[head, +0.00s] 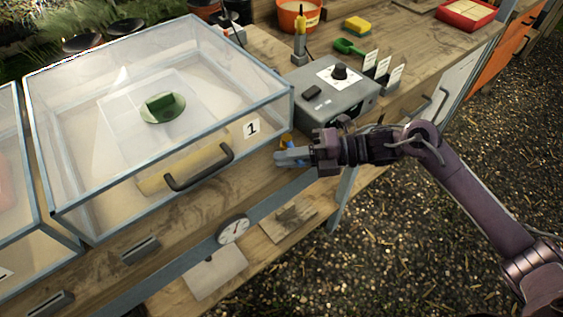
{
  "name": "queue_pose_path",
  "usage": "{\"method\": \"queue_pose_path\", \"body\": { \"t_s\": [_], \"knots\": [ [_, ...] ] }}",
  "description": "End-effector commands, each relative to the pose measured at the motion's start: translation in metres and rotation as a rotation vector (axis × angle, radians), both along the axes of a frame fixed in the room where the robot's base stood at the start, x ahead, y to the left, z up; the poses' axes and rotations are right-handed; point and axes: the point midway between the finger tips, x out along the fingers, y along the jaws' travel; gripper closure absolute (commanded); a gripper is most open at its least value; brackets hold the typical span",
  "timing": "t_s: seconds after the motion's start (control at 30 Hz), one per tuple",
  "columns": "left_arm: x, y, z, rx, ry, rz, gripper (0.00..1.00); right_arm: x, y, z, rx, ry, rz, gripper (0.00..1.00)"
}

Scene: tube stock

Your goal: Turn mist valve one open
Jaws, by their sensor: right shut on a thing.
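The clear box marked 1 (252,128) stands on the wooden bench. A small valve (286,140) with an orange-yellow part sits by the box's front right corner, at the bench's front edge. My right gripper (291,156) reaches in from the right and is shut on the valve. The gripper hides most of the valve, so I cannot tell how its handle is turned. My left gripper is not in view.
A grey control box (336,98) with a black knob stands just behind my right gripper. White label cards (383,70), a green scoop (348,47) and a yellow sponge (357,26) lie further back. A round gauge (233,229) is on the front rail. Gravel ground lies open at right.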

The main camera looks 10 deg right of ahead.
Motion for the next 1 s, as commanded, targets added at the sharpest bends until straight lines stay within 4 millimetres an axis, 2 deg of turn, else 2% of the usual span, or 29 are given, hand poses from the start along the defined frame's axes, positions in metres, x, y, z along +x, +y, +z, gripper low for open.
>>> {"method": "queue_pose_path", "body": {
  "t_s": [0.43,0.47,0.6,0.87,1.0],
  "knots": [
    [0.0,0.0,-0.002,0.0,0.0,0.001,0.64,-0.001,-0.001,-0.002,-0.002,0.004,0.008,1.0],
    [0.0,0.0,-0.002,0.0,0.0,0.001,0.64,-0.001,-0.001,-0.002,-0.002,0.004,0.008,0.85],
    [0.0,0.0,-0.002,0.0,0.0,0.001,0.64,-0.001,-0.001,-0.001,-0.001,0.003,0.008,0.67],
    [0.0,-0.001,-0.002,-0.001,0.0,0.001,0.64,-0.001,-0.002,-0.001,-0.001,0.0,0.007,0.66],
    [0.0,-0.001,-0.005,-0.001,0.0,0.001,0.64,-0.001,-0.011,-0.001,-0.002,0.0,0.005,0.66]
  ]
}}
